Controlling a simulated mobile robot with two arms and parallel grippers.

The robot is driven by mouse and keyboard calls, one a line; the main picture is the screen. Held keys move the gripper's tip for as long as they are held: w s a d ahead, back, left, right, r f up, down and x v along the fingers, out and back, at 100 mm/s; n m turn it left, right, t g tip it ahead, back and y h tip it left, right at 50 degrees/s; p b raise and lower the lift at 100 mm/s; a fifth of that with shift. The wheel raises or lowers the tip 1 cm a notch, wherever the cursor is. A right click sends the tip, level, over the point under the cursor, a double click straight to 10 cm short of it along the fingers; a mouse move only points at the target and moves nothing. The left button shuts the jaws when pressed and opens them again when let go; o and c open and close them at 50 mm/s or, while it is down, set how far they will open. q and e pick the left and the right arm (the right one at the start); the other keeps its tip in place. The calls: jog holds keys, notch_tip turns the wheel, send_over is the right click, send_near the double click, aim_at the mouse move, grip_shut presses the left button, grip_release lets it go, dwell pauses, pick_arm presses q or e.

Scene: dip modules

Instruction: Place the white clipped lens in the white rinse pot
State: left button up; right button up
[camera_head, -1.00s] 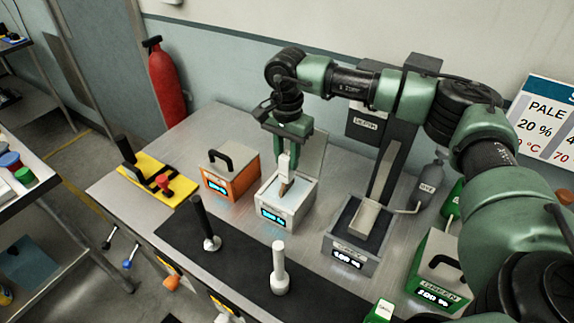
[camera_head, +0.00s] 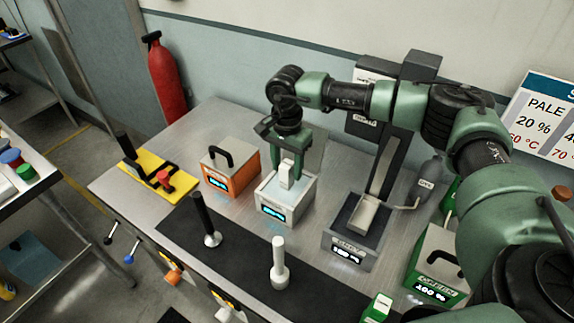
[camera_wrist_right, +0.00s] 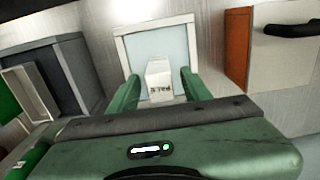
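The white clip (camera_head: 286,171) of the lens stands upright in the white rinse pot (camera_head: 293,207), with its lower part and the lens hidden in the pale liquid. My right gripper (camera_head: 286,160) is just above the pot, with its fingers spread on either side of the clip. The clip also shows in the right wrist view (camera_wrist_right: 160,82), with dark lettering that seems to read PALE and a gap to each finger. The pot's rim (camera_wrist_right: 152,27) frames it there. My left gripper is in neither view.
An orange lidded pot (camera_head: 232,178) stands left of the white pot, and a grey pot (camera_head: 345,250) stands right of it. A green lidded pot (camera_head: 432,277) is farther right. Black and white upright handles stand on the dark mat (camera_head: 240,262) in front.

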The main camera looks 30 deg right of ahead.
jog(key=shift+r, duration=0.45)
notch_tip(320, 180, up, 12)
jog(key=b, duration=0.3)
jog(key=shift+f+b, duration=0.2)
jog(key=shift+b, duration=0.2)
jog(key=shift+f, duration=0.1)
